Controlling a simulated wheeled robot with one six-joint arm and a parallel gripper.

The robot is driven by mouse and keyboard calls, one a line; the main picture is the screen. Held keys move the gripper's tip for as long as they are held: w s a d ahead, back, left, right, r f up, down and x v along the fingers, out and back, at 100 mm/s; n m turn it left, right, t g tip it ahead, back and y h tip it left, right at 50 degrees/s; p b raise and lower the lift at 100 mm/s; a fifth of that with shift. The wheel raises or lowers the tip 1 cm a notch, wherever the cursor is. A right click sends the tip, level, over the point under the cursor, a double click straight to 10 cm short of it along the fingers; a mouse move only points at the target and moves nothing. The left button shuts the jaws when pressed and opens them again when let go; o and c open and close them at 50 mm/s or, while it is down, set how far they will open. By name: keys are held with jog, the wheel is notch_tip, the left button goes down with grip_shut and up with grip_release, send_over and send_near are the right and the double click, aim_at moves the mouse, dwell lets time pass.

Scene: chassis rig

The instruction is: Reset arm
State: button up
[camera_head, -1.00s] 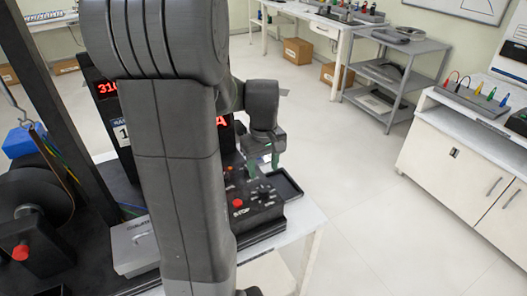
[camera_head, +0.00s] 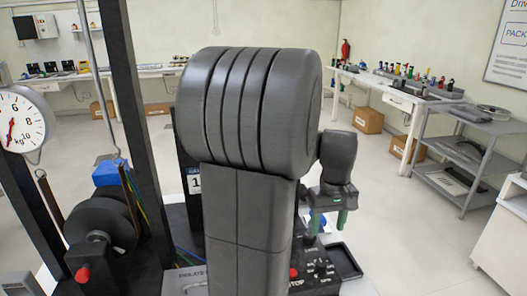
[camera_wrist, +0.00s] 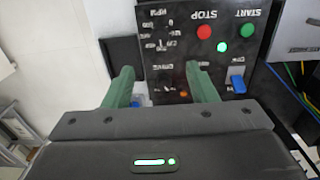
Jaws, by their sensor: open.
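My gripper (camera_head: 327,222) is open and empty, its two green fingers pointing down above the black control box (camera_head: 322,270) in the head view. In the wrist view the fingers (camera_wrist: 158,70) stand apart over the box panel. That panel carries a red STOP button (camera_wrist: 205,32), a green START button (camera_wrist: 247,30), a lit green lamp (camera_wrist: 222,47), a blue switch (camera_wrist: 238,84) and an orange lamp (camera_wrist: 183,93). The fingers hide part of the panel. My arm hides the middle of the bench in the head view.
A dial scale (camera_head: 22,118) hangs at the left beside a black frame post (camera_head: 135,110). A dark drum (camera_head: 98,225) and a blue block (camera_head: 110,173) sit below. A black tray (camera_head: 345,260) lies beside the control box. Open floor (camera_head: 400,215) separates the bench from a grey shelf cart (camera_head: 468,150).

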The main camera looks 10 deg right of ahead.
aim_at(322, 263)
notch_tip(322, 263, down, 14)
jog(key=shift+r, duration=0.2)
dwell(0.5)
